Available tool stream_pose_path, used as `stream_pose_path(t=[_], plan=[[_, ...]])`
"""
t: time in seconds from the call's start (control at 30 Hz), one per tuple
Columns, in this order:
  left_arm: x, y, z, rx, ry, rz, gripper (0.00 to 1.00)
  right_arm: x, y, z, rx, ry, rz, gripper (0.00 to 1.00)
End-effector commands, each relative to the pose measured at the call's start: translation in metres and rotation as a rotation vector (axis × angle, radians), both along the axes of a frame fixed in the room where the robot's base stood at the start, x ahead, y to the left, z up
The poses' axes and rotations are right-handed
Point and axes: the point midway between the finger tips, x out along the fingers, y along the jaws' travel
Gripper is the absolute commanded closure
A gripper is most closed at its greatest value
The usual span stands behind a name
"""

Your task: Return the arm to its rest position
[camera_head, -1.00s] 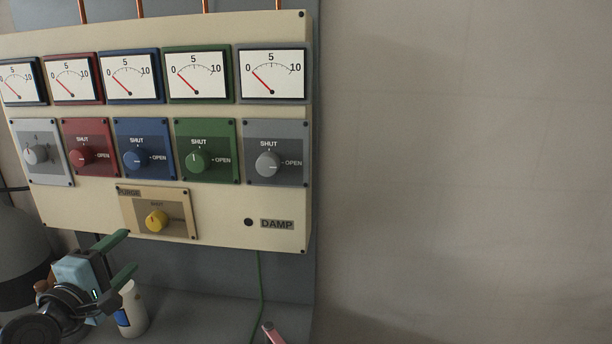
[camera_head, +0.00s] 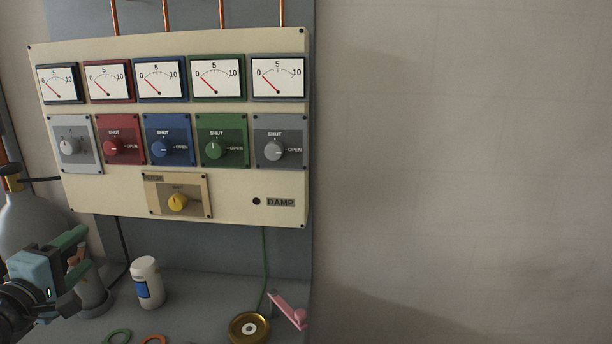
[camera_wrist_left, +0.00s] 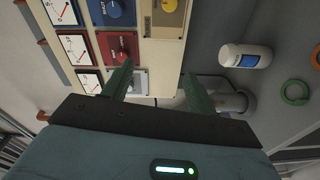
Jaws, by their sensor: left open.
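My left gripper (camera_head: 80,258) is at the lower left of the head view, in front of and below the cream control panel (camera_head: 110,204). Its two green fingers are apart with nothing between them. In the left wrist view the open fingers (camera_wrist_left: 158,88) point toward the panel (camera_wrist_left: 168,52) and the grey bench, touching neither as far as I can see. My right gripper is in neither view.
A white bottle with a blue label (camera_head: 147,284) stands on the bench right of my left gripper. A brass disc (camera_head: 249,328), a pink-handled item (camera_head: 288,310), a green ring (camera_head: 118,337) and an orange ring (camera_head: 154,340) lie there. A grey cylinder (camera_head: 32,222) stands left.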

Motion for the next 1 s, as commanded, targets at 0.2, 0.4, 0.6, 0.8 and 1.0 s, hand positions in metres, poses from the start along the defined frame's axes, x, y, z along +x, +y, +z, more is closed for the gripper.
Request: stream_pose_path(t=[0.2,0.4,0.6,0.8,1.0], plan=[[-0.014,0.047,0.039,0.218,-0.001,0.077,0.42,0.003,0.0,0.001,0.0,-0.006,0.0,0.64],[-0.026,0.074,0.073,0.377,0.0,0.132,0.42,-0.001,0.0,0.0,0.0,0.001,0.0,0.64],[-0.036,0.091,0.102,0.499,0.0,0.174,0.42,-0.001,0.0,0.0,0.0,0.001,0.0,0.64],[-0.021,0.086,0.059,0.642,0.085,0.154,0.42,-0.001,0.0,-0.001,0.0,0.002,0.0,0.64],[-0.007,0.072,-0.019,0.831,0.196,0.091,0.42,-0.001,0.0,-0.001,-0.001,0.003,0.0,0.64]])
